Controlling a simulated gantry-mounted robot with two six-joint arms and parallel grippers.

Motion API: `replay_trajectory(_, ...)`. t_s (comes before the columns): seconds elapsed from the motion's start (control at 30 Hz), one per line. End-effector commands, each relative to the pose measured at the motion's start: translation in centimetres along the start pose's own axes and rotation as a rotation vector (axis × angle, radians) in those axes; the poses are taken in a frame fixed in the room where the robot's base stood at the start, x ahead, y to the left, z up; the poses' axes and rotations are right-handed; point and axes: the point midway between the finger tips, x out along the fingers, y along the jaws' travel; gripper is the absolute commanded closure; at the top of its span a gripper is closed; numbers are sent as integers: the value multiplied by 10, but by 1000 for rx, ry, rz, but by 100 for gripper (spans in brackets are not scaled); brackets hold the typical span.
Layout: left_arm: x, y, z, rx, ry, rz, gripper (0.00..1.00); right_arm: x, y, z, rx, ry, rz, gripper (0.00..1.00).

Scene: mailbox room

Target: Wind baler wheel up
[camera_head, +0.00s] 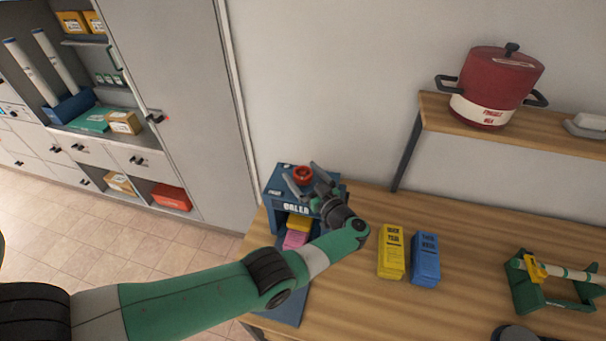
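The blue baler (284,181) stands at the left end of the wooden table, against the wall. Its red wheel (303,173) sits on top. Yellow and pink pieces (297,236) are stacked in the baler's front opening. My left gripper (303,182) is over the baler's top, with its fingers spread apart near the red wheel. One finger is left of the wheel and the other reaches to its right; I cannot tell whether they touch it. The gripper and wrist hide part of the baler's front and right side. My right gripper is not in view.
A yellow box (391,252) and a blue box (425,260) stand right of my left wrist. A green stand (540,290) holds a white rod at the right. A shelf with a red pot (499,84) is above the table. The table middle is clear.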

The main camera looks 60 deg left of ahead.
Motion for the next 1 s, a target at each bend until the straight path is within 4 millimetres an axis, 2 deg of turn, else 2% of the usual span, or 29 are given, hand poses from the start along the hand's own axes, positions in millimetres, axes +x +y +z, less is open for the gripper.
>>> replay_trajectory(0.17,0,0,-5,-1,1,0,0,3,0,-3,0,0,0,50)
replay_trajectory(0.27,0,0,-20,-3,1,0,0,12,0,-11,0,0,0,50)
replay_trajectory(0.37,0,0,-44,-4,0,0,0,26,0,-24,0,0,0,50)
replay_trajectory(0.6,-25,-27,-84,-3,0,2,0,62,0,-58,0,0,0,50)
replay_trajectory(0.7,-35,-38,-99,-3,0,2,0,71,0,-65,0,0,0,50)
replay_trajectory(1.0,-80,-87,-122,0,0,3,0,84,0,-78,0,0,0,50)
